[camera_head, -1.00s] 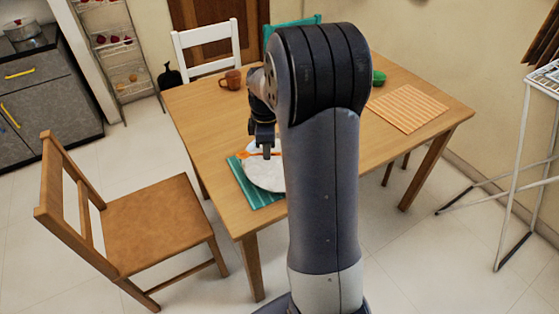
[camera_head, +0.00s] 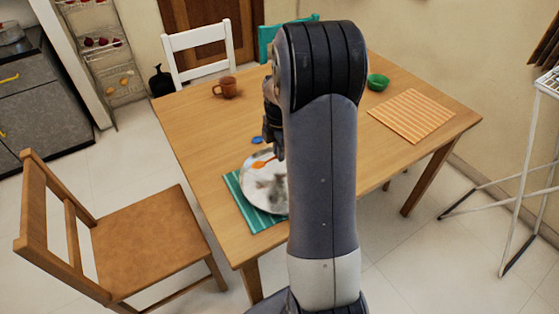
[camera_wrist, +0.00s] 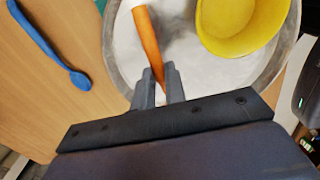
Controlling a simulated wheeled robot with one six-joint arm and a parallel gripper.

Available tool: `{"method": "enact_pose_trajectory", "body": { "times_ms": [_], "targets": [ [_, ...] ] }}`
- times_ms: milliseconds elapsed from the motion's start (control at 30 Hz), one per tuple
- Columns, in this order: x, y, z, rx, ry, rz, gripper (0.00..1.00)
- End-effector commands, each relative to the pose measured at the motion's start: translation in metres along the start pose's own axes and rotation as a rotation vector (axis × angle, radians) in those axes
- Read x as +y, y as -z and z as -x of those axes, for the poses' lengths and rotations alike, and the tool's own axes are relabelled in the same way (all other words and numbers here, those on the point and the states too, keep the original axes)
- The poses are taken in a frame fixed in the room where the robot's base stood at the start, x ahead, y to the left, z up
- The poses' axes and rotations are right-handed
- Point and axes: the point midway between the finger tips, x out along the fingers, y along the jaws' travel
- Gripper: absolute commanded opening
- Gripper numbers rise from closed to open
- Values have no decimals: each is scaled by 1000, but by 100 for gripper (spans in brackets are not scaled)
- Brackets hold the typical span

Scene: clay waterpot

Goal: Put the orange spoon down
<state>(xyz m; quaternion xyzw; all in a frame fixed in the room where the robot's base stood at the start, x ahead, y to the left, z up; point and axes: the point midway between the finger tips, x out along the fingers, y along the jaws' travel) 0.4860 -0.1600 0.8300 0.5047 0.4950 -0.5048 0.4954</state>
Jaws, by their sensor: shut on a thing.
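The orange spoon (camera_wrist: 149,42) has its narrow end between the fingers of my gripper (camera_wrist: 160,85), which is shut on it in the wrist view. In the head view the orange spoon (camera_head: 261,164) shows over the round whitish plate (camera_head: 249,187); I cannot tell whether it touches the plate. My gripper (camera_head: 278,152) is partly hidden behind my arm there. The plate (camera_wrist: 205,72) fills much of the wrist view.
A yellow bowl (camera_wrist: 238,40) is at the plate's upper right in the wrist view. A blue spoon (camera_wrist: 48,46) lies on the table to the left. A teal striped placemat (camera_head: 237,200) lies under the plate. A brown mug (camera_head: 227,88), green bowl (camera_head: 378,81) and orange placemat (camera_head: 412,116) are farther away.

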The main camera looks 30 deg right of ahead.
Motion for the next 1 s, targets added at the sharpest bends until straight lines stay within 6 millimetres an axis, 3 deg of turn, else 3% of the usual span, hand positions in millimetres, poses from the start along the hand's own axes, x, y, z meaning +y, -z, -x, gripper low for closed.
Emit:
{"method": "enact_pose_trajectory", "body": {
  "times_ms": [267, 633, 667, 700, 900, 1000],
  "targets": [
    [-1, 0, -35, 1, 2, -1, 0],
    [0, 0, -40, 0, 1, -1, 0],
    [0, 0, -40, 0, 0, -1, 14],
    [0, 0, -39, 0, 0, -1, 17],
    [0, 0, -39, 0, 0, -1, 34],
    [0, 0, -39, 0, 0, -1, 34]
  ]
}}
